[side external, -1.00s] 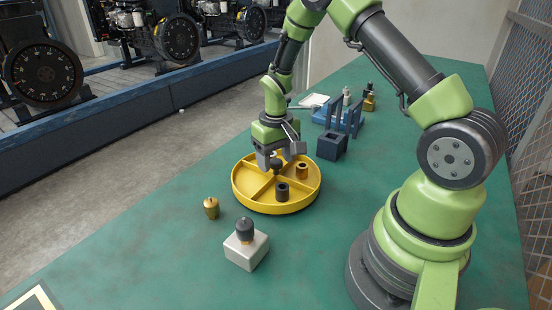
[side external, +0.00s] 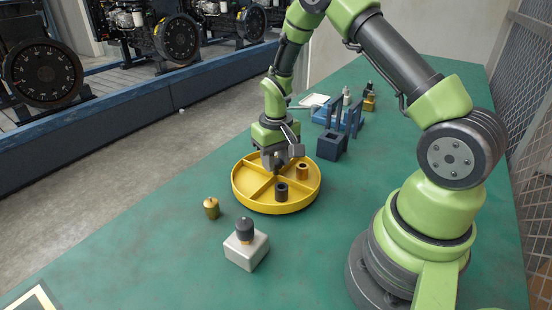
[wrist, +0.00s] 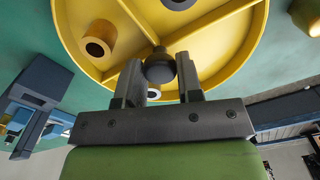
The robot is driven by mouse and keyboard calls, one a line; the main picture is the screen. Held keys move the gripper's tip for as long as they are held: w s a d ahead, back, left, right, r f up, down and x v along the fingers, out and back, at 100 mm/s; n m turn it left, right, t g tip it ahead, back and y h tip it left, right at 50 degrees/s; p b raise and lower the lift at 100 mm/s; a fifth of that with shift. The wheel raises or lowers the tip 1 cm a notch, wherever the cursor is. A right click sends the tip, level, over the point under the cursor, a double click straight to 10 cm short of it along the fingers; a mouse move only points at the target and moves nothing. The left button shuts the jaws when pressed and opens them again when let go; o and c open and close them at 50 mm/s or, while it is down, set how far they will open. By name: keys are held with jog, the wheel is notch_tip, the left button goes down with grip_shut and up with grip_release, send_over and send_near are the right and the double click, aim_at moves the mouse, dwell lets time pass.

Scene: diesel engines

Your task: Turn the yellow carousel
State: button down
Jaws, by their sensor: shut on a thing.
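The yellow carousel (side external: 242,192) is a round, low-walled tray with dividers, standing on the green table. My gripper (side external: 278,166) is above its middle. In the wrist view, the jaws of my gripper (wrist: 160,84) are shut on the dark round knob (wrist: 160,66) at the carousel's centre. A bronze bushing (side external: 302,172) and a dark bushing (side external: 281,192) stand in separate compartments. A pale ring-shaped part (wrist: 153,94) shows partly behind the jaws in the wrist view.
A brass part (side external: 211,208) and a grey block with a dark-topped piece (side external: 246,252) stand in front of the carousel. A dark blue square holder (side external: 332,146) and a blue rack (side external: 345,118) are behind right.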

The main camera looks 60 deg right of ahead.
jog(key=shift+m, duration=8.9)
jog(key=c, duration=0.8)
grip_release()
jog(key=shift+r, duration=0.1)
